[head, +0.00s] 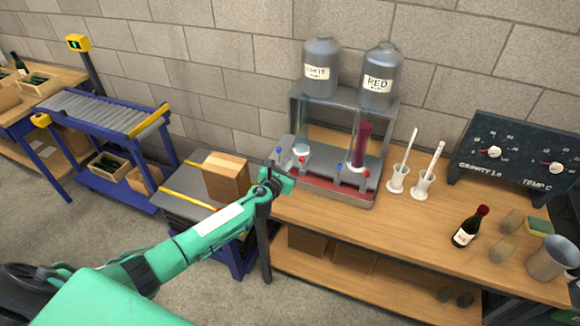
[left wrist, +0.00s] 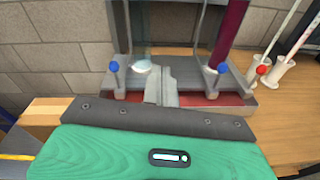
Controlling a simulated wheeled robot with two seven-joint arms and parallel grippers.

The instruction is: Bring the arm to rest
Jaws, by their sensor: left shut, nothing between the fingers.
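My left arm reaches in from the lower left in the head view. Its green gripper (head: 281,181) is shut and empty, just in front of the left end of the grey filling stand (head: 318,183). In the left wrist view my gripper fingers (left wrist: 160,88) are together in front of the stand's red tray (left wrist: 210,99). A gap between fingertips and stand is hard to judge. My right gripper is not in view.
A cardboard box (head: 226,178) stands on the scale or table left of my gripper. On the wooden bench (head: 420,235) are two white cylinders with rods (head: 423,187), a dark bottle (head: 467,229), a metal jug (head: 551,258) and a gauge panel (head: 515,160). A roller conveyor (head: 100,112) is at left.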

